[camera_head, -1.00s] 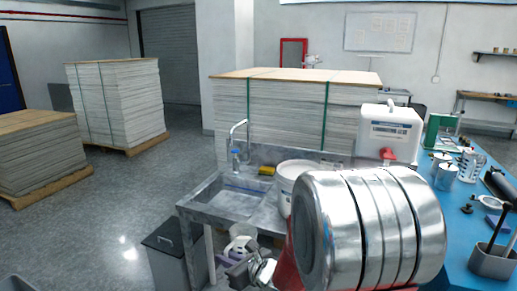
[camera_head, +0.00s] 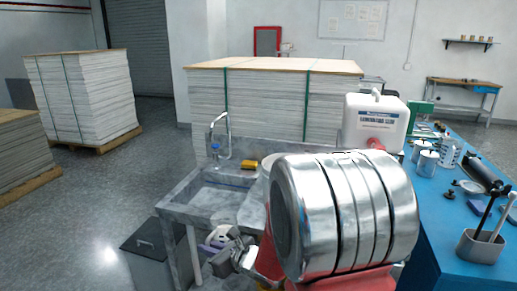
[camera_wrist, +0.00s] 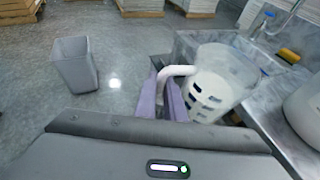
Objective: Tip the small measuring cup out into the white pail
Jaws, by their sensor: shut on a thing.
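The small measuring cup (camera_wrist: 218,88) is whitish and see-through with black marks; it is in the middle right of the wrist view. My gripper (camera_wrist: 171,97) has purple fingers and is shut on the cup's white handle. The cup looks roughly upright, mouth up; I cannot make out its contents. In the head view the cup (camera_head: 219,234) is small, low beside the sink bench, and partly hidden by my gripper (camera_head: 222,248). The white pail (camera_wrist: 304,108) stands on the bench at the right edge of the wrist view, apart from the cup. In the head view the pail (camera_head: 267,163) is mostly hidden.
The metal sink bench (camera_head: 183,197) has its edge close beside the cup. A yellow sponge (camera_head: 249,164) and a tap (camera_head: 228,135) are at the sink. A white jug (camera_head: 376,122) stands behind. A grey bin (camera_wrist: 74,64) stands on the floor; floor around it is clear.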

